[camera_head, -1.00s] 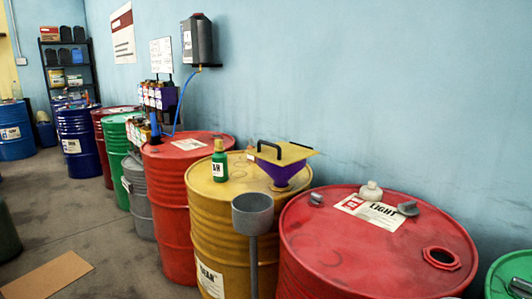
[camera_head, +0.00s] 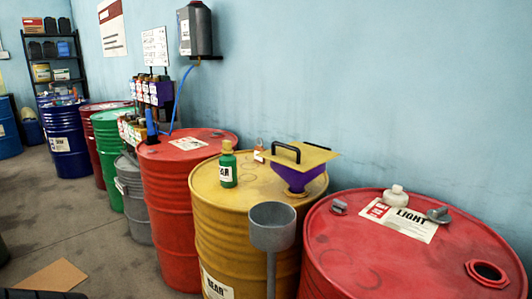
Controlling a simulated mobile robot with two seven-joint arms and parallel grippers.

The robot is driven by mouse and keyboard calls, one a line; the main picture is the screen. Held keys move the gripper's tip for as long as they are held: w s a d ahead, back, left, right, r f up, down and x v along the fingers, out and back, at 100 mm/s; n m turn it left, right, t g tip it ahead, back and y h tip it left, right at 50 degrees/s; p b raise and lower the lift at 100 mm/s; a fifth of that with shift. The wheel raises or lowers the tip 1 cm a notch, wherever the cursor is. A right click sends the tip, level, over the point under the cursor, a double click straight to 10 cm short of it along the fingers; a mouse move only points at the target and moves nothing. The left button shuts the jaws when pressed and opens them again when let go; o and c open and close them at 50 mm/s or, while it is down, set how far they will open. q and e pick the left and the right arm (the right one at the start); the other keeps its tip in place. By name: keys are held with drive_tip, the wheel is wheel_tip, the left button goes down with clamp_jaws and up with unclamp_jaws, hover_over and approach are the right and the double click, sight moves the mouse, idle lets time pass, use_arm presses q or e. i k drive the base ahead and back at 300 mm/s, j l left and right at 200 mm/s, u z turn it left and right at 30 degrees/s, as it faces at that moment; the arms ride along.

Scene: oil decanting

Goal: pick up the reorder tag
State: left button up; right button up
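I cannot tell for certain which thing is the reorder tag. A small orange-and-white tag-like thing (camera_head: 259,151) stands at the back of the yellow drum's top (camera_head: 215,178), behind a green bottle (camera_head: 228,166). Neither of my grippers shows in this view.
A purple funnel with a handled yellow lid (camera_head: 298,178) sits on the yellow drum. A grey cup on a post (camera_head: 272,228) stands in front. The right red drum (camera_head: 400,262) bears a "LIGHT" label (camera_head: 400,220) and a small white bottle (camera_head: 395,197). Floor at left is mostly clear.

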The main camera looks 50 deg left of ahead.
sight(258, 149)
drive_tip(key=j+z, duration=0.15)
drive_tip(key=j, duration=0.6)
drive_tip(key=k+j+z, duration=0.15)
drive_tip(key=j, duration=1.4)
drive_tip(key=k+j, duration=0.1)
drive_tip(key=j, duration=0.7)
